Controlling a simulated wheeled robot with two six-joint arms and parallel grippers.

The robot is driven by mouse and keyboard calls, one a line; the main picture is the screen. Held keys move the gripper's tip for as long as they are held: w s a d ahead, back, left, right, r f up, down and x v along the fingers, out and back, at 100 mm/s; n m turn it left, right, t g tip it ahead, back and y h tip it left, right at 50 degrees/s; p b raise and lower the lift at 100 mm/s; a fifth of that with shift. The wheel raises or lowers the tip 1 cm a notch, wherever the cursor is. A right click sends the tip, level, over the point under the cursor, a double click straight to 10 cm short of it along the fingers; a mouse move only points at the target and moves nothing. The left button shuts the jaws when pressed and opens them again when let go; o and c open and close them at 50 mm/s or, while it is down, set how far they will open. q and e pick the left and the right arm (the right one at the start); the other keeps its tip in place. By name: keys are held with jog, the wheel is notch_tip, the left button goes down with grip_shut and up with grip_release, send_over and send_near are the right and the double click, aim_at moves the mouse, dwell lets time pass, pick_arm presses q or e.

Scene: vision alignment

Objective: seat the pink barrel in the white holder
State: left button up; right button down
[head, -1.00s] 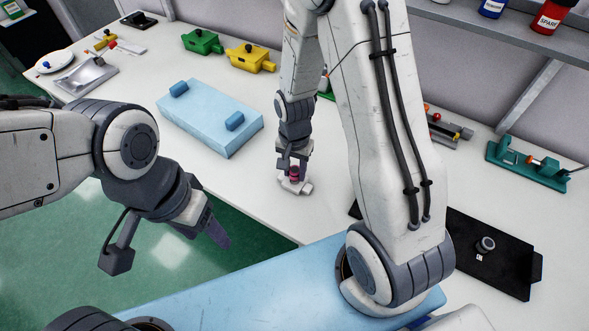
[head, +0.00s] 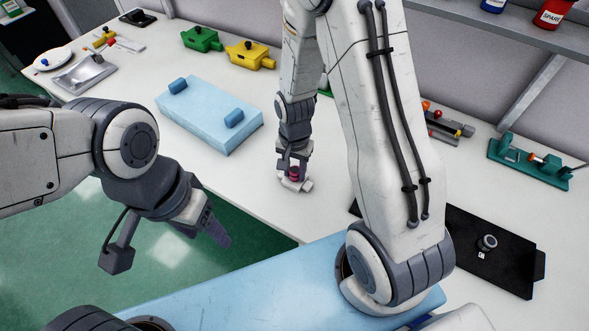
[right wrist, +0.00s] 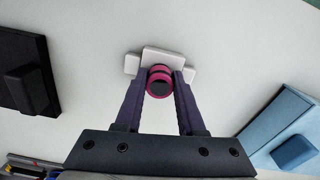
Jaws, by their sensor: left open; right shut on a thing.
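The pink barrel (head: 294,171) is upright at the white holder (head: 297,185) on the table. In the right wrist view the barrel (right wrist: 159,82) shows its dark round end between the fingers, and the white holder (right wrist: 161,58) is behind it. My right gripper (head: 293,163) is shut on the barrel from above. Whether the barrel is fully down in the holder I cannot tell, as the fingers and the barrel hide the seat. My left gripper (head: 222,234) is open and empty, over the green floor off the table's edge.
A light blue block with two blue knobs (head: 209,118) lies left of the holder. A black tray (head: 500,262) with a small grey round part (head: 487,242) lies at right. Green (head: 202,39) and yellow (head: 249,56) fixtures stand farther back. The table around the holder is clear.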

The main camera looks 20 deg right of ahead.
aim_at(294, 171)
jog(key=shift+f, duration=0.3)
jog(key=shift+c, duration=2.2)
grip_release()
jog(key=shift+r, duration=0.1)
notch_tip(294, 171, up, 10)
jog(key=shift+r+b, duration=0.15)
jog(key=shift+b, duration=0.3)
